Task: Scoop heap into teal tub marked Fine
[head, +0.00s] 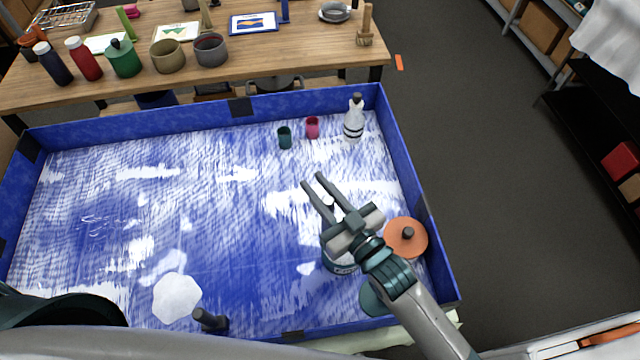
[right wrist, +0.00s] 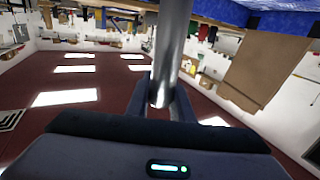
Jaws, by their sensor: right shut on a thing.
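A white heap (head: 176,298) lies on the floor of the blue tray, at its lower left. A teal tub (head: 341,264) with a white label stands at the lower right of the tray. My right gripper covers much of it, and its label cannot be read. My right gripper (head: 313,180) is over the tray, above and just beyond the tub in the picture. In the right wrist view its fingers are shut on a shiny grey metal rod (right wrist: 172,50). I cannot tell what the rod's far end is. My left gripper is not in view.
The blue tray (head: 410,165) has raised walls and white streaks. An orange disc with a knob (head: 406,237) lies at right. Small cups (head: 285,138) and a white bottle (head: 353,120) stand at the back. A cluttered wooden table (head: 300,55) lies behind.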

